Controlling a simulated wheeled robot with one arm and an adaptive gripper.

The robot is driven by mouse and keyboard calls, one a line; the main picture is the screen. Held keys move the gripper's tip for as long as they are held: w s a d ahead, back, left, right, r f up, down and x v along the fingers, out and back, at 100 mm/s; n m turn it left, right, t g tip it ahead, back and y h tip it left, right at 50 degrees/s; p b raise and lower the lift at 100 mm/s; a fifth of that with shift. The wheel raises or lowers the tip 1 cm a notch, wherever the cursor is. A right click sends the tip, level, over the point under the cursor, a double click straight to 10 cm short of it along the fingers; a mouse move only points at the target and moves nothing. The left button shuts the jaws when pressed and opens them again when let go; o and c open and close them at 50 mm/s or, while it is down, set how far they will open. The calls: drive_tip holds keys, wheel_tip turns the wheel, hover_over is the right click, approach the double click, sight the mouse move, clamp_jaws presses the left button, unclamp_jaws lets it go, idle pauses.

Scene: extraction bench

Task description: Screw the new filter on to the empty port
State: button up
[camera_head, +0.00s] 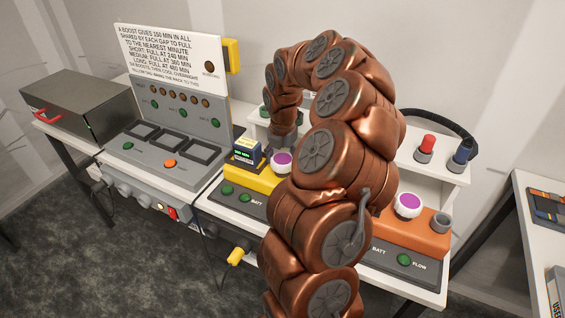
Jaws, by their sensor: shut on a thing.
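My arm rises across the middle and bends over. Its end, my gripper (284,146), points down just behind the yellow unit (262,181). The gripper is small and partly hidden. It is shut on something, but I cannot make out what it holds. The yellow unit has a white knob with a purple top (281,161). Its right part is hidden by my arm. The orange unit (402,233) has a similar knob (408,205) and a short grey round fitting (441,221) at its right end. I cannot tell whether this is an empty port. The new filter is not clearly visible.
A red-topped cylinder (425,147) and a blue-topped one (462,152) stand on the white shelf at the right. A battery pack (247,151) sits at the yellow unit's left. A grey charger panel (168,152) with empty bays and a sign (172,55) stand left. A side table is far right.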

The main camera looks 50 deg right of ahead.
sight(282, 159)
drive_tip(key=c, duration=0.4)
drive_tip(key=shift+f+m+b, duration=0.3)
drive_tip(key=shift+m+b, duration=0.4)
drive_tip(key=shift+b, duration=0.15)
drive_tip(key=m+b, duration=0.4)
drive_tip(key=m, duration=0.1)
drive_tip(key=shift+m+b, duration=0.3)
drive_tip(key=shift+b, duration=0.05)
drive_tip(key=shift+o, duration=0.3)
drive_tip(key=m+b, duration=0.4)
drive_tip(key=m, duration=0.1)
drive_tip(key=o, duration=1)
drive_tip(key=shift+r, duration=0.3)
drive_tip(key=shift+c, duration=0.2)
drive_tip(key=o, duration=0.3)
drive_tip(key=shift+r, duration=5.95)
